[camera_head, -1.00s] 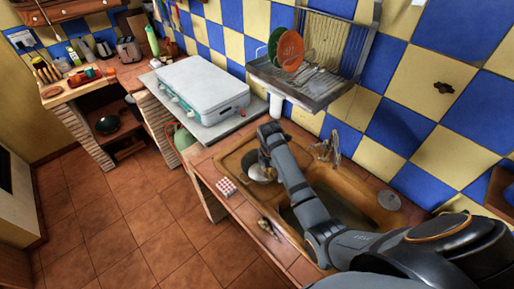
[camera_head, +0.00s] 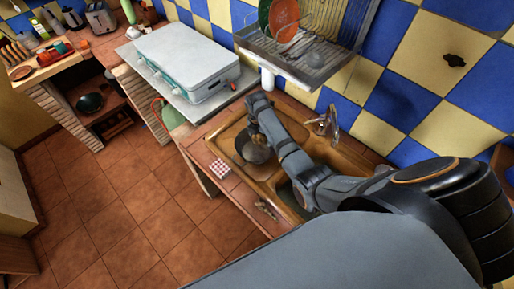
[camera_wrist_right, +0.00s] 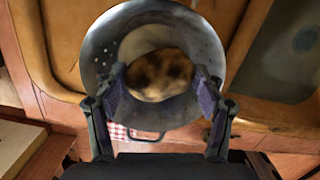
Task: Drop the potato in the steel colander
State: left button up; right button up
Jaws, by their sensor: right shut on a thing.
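The steel colander (camera_head: 249,153) stands in the left part of the sink, partly hidden by my right gripper. In the right wrist view its round, holed bowl (camera_wrist_right: 98,58) lies below the gripper, with a wire handle toward the bottom. The brown, dark-patched potato (camera_wrist_right: 160,76) is between my right gripper's fingers (camera_wrist_right: 161,82), which are shut on it. The potato appears over the inside of the bowl; its exact height above the bottom cannot be told. In the head view my right gripper (camera_head: 256,132) points down at the colander. My left gripper is not in view.
The brown sink (camera_head: 228,136) has a tap (camera_head: 328,121) at its back. A red-checked item (camera_head: 219,168) lies on the front counter edge. A white and teal case-like stove (camera_head: 186,58) is to the left. A dish rack (camera_head: 305,50) hangs above.

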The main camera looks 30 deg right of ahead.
jog(key=shift+s+a+f, duration=0.1)
jog(key=shift+s+f, duration=0.1)
jog(key=o, duration=1.3)
jog(key=shift+w, duration=0.1)
jog(key=r, duration=0.8)
jog(key=a+r, duration=0.1)
jog(key=r, duration=0.3)
jog(key=shift+s+a, duration=0.1)
jog(key=shift+s, duration=0.3)
jog(key=shift+f, duration=0.1)
